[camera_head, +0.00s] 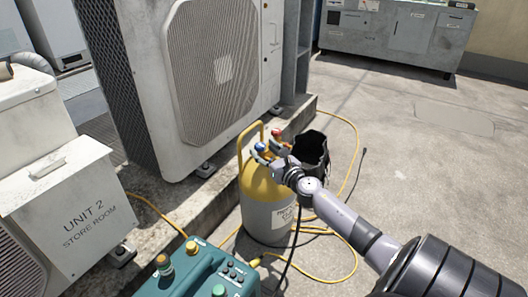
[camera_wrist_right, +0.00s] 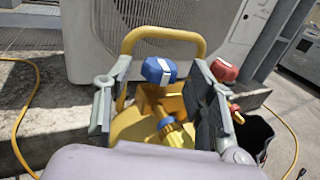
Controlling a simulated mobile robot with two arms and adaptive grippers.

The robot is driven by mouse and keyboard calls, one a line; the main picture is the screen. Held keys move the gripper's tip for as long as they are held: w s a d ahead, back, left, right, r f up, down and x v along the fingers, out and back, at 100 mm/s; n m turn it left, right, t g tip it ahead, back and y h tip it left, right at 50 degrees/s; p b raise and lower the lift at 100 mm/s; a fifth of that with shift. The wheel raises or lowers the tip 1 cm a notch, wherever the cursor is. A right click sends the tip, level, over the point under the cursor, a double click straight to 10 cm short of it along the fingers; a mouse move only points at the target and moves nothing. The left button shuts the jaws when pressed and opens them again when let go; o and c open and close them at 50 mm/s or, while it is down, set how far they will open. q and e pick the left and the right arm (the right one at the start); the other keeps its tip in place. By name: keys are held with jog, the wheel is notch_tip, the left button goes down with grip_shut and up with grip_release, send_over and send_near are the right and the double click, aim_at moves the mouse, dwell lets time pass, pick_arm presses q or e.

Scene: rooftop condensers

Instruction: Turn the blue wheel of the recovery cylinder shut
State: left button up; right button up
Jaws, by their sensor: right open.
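The recovery cylinder (camera_head: 268,212) stands upright on the concrete, with a yellow top, a grey lower body and a yellow handle loop. Its blue wheel (camera_head: 260,147) has a white bar on it and also shows in the right wrist view (camera_wrist_right: 158,70). A red wheel (camera_head: 277,133) sits beside it, to the right. My right gripper (camera_head: 266,155) is at the cylinder's top. In the right wrist view its open fingers (camera_wrist_right: 158,95) stand on either side of the blue wheel, with visible gaps. My left gripper is not in view.
A teal machine (camera_head: 200,275) stands in front of the cylinder at the lower left. A black bucket (camera_head: 312,155) stands behind it to the right. Yellow hoses (camera_head: 350,245) lie on the floor. A large condenser (camera_head: 210,75) rises behind. Open floor lies to the right.

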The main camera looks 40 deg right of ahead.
jog(key=shift+w, duration=0.3)
jog(key=shift+c, duration=0.2)
jog(key=c, duration=1.1)
